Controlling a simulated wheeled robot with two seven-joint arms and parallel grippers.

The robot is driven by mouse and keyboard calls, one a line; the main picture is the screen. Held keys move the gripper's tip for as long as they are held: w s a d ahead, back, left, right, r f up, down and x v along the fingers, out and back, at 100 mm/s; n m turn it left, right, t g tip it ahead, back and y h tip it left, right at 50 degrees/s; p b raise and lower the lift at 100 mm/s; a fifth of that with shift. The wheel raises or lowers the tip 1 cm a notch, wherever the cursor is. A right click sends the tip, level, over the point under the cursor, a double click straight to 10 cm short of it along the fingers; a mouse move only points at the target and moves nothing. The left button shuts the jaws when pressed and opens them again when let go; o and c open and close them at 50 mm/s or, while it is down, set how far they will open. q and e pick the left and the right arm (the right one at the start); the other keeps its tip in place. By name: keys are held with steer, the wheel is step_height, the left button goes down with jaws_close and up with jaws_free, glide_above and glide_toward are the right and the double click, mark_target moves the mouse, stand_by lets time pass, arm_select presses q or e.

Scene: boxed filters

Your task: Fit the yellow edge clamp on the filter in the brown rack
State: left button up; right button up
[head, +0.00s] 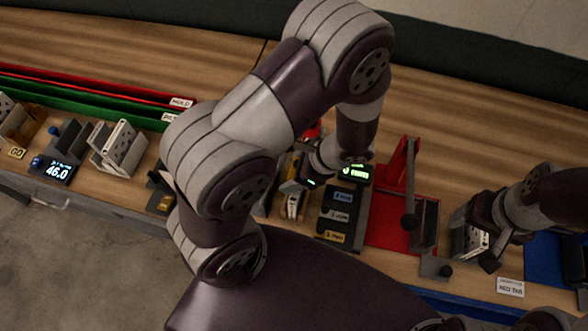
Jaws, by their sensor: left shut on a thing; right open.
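My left gripper (300,187) is in the middle of the head view, low over the table and partly hidden by my own arm. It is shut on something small. A narrow pale and yellowish piece (293,205) shows just below it; I cannot tell whether this is the yellow edge clamp or part of a filter. I cannot clearly make out the brown rack.
A dark holder (345,197) with blue, grey and yellow labels stands right of my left gripper, below a green-lit display (356,172). A red fixture (390,232) with an upright lies further right. White perforated plates (118,147) stand left. The table's back (470,100) is clear.

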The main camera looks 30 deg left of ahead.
arm_select(q)
steer(key=shift+f+b, duration=0.45)
steer(key=shift+f, duration=0.2)
steer(key=o, duration=1.2)
steer(key=shift+c, duration=0.2)
steer(key=p+v, duration=0.3)
steer(key=v, duration=0.9)
steer(key=shift+d+r, duration=0.2)
steer(key=shift+r, duration=0.15)
step_height(320, 180, up, 7)
steer(key=p, duration=0.7)
